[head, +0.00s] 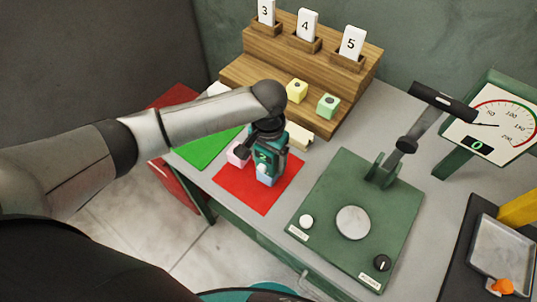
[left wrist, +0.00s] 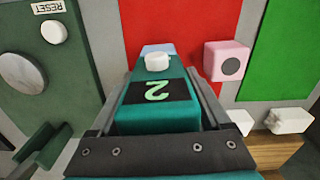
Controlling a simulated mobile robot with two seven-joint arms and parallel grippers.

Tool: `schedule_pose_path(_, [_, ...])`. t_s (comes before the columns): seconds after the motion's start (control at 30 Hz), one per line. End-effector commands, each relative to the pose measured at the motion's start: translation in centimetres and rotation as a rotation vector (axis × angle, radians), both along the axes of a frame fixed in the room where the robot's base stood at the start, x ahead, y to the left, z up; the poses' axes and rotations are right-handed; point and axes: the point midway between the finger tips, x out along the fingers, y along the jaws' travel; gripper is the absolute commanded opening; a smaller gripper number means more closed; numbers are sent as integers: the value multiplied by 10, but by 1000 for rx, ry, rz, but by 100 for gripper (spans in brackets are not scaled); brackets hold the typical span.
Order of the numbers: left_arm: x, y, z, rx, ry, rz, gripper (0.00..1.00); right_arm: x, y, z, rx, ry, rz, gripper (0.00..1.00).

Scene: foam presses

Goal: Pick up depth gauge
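The depth gauge is a teal block with a dark display reading a green 2 and a white round button; it shows in the left wrist view (left wrist: 155,118) and at the red mat in the head view (head: 266,160). My left gripper (head: 264,146) comes down on it from above, with its fingers (left wrist: 165,85) along both sides and no clear gap. The gauge looks upright. A light blue piece (head: 265,181) shows at its lower end over the red mat (head: 254,202); whether they touch is hidden. My right gripper is not in view.
A pink cube (head: 236,156) stands close left of the gauge, near the green mat (head: 205,149). Yellow (head: 297,91) and green (head: 328,105) cubes sit on the wooden stepped rack (head: 255,76) behind. A green press (head: 335,205) stands right, with a dial (head: 495,128) beyond.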

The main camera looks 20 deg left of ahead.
Motion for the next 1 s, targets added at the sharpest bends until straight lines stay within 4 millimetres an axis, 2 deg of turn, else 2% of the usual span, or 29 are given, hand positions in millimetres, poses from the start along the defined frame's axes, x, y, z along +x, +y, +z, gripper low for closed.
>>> schedule_pose_path(0.07, [0,0,0,0,0,0,71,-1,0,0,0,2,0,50])
schedule_pose_path(0.7, [0,0,1,0,-1,0,0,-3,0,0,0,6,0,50])
schedule_pose_path(1.0, [1,0,5,-2,-2,0,0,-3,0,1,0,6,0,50])
